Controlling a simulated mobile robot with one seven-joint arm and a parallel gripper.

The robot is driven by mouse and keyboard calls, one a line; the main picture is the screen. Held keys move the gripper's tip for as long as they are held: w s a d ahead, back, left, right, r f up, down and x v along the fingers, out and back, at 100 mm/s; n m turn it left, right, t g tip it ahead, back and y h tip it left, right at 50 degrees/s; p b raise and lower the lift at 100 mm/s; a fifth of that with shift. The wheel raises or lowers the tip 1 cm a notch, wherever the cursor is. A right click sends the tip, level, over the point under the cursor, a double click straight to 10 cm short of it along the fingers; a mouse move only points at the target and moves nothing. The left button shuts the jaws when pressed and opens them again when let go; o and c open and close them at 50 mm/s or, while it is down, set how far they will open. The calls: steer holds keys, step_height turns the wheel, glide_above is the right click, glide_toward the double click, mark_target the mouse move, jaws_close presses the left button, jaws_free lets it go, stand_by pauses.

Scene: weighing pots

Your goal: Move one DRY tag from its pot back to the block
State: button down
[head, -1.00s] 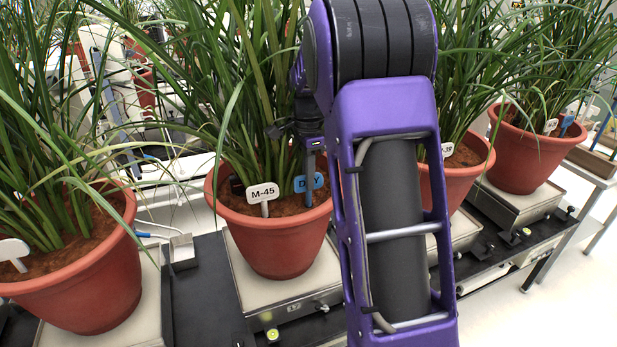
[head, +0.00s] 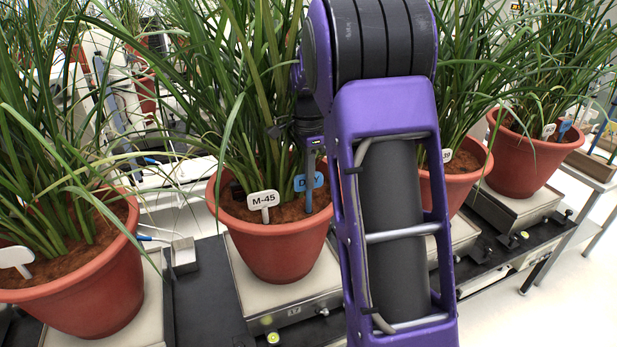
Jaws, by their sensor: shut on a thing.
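A blue DRY tag (head: 300,182) is at the right side of the pot (head: 275,245) that carries the white M-45 label (head: 263,200). My gripper (head: 309,178) reaches down to this tag and is shut on it, with a dark finger crossing its lettering. The tag is upright, its lower end close to the soil; I cannot tell whether its tip is still in it. Another blue tag (head: 565,127) stands in the far right pot (head: 525,160). A brown wooden piece (head: 592,165) at the right edge may be the block, but it is partly cut off.
Long leaves hang around my gripper. Pots stand on scales along a dark bench, with one scale (head: 290,308) under the M-45 pot. A left pot (head: 90,290) and a pot (head: 455,185) behind my arm flank it. Floor at the lower right is clear.

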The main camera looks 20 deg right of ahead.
steer(key=shift+r+p, duration=2.4)
steer(key=shift+r, duration=0.75)
